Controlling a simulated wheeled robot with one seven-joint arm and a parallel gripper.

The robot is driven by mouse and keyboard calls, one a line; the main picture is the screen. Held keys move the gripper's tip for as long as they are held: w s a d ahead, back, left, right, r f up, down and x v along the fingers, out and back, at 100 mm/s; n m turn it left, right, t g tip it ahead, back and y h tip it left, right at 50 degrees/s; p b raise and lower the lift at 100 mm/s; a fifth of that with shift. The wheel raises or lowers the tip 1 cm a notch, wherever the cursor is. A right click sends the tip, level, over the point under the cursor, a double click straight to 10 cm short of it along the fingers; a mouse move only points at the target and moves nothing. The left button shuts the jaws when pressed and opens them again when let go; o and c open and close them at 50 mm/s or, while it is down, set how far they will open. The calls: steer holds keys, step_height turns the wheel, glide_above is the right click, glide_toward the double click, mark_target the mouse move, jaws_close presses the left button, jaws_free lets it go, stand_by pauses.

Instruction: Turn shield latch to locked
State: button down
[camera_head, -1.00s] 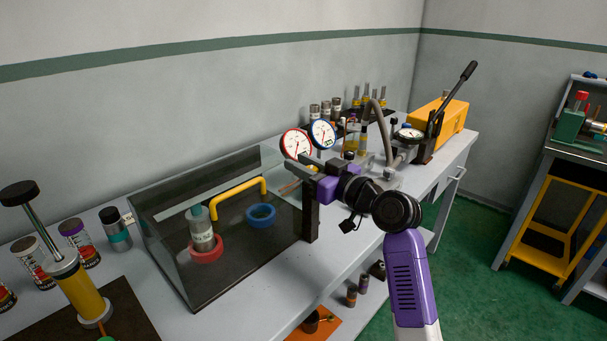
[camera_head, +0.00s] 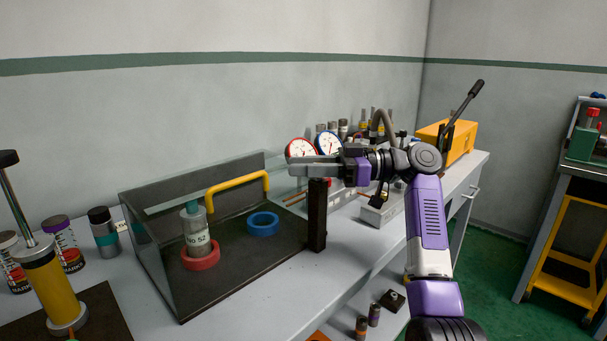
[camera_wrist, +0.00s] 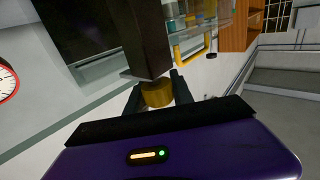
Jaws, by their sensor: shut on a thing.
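The clear shield (camera_head: 165,262) is a see-through box on the bench with a yellow handle (camera_head: 238,184). A dark upright post (camera_head: 317,225) stands at its right front corner. My gripper (camera_head: 305,168) lies across the top of this post in the head view and hides the latch there. In the wrist view, my gripper (camera_wrist: 158,98) has a finger on each side of a short brass-coloured knob (camera_wrist: 158,93) and is shut on it. The knob sits against the end of the dark post (camera_wrist: 145,40). Whether the latch is locked cannot be told.
Inside the shield, a grey bottle (camera_head: 197,235) stands in a red ring (camera_head: 201,258), with an empty blue ring (camera_head: 263,223) beside it. Two dial gauges (camera_head: 300,150) are behind my gripper. A yellow pump (camera_head: 55,290) and cans stand at left.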

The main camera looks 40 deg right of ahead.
steer(key=shift+s+a+f+n+g+y, duration=0.1)
steer(key=shift+f+n+g+y, duration=0.05)
steer(key=shift+n+g+y, duration=0.4)
steer(key=shift+g, duration=0.25)
steer(key=c, duration=1.1)
jaws_free()
steer(key=v, duration=0.7)
steer(key=shift+s+d, duration=0.2)
steer(key=shift+d, duration=0.1)
